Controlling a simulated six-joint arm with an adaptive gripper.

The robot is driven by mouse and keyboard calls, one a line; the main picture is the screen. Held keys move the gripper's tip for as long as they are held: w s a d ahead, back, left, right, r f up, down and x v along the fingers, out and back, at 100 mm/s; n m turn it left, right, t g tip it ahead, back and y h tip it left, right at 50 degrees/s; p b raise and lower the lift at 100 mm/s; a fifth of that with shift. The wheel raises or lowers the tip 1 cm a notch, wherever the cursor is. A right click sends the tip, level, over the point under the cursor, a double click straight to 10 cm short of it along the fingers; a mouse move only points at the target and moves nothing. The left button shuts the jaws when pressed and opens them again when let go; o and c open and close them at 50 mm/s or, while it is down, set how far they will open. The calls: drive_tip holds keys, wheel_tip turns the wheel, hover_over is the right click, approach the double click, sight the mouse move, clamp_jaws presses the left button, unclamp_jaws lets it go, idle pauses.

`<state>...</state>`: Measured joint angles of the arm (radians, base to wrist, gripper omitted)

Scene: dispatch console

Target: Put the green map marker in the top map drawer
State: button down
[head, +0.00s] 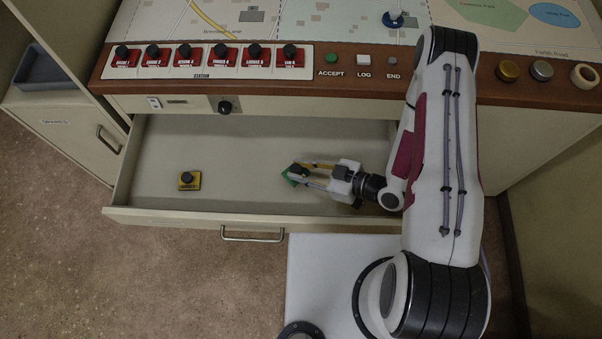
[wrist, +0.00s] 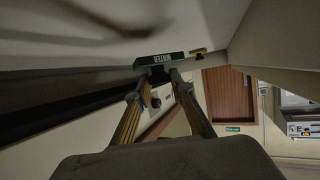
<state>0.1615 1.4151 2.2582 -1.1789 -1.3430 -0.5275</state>
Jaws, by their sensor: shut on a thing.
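The green map marker (head: 288,181) is between the fingertips of my gripper (head: 301,174) in the head view, over the inside of the open map drawer (head: 240,150). The drawer is pulled out below the console. Whether the marker touches the drawer floor is hard to tell.
A yellow marker (head: 189,181) sits in the left part of the drawer. Several red markers (head: 209,58) stand in a row on the console ledge above. The drawer's front wall (head: 200,217) and handle (head: 252,236) face me. The drawer floor between yellow marker and gripper is clear.

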drive_tip(key=shift+f, duration=1.75)
drive_tip(key=shift+f, duration=0.1)
drive_tip(key=c, duration=1.8)
unclamp_jaws()
drive_tip(key=shift+o, duration=0.2)
drive_tip(key=shift+r+v, duration=0.2)
drive_tip(key=shift+v, duration=2.45)
wheel_tip(320, 180, up, 7)
drive_tip(key=shift+a+f, duration=0.1)
drive_tip(key=shift+a, duration=0.05)
drive_tip(key=shift+w, duration=0.1)
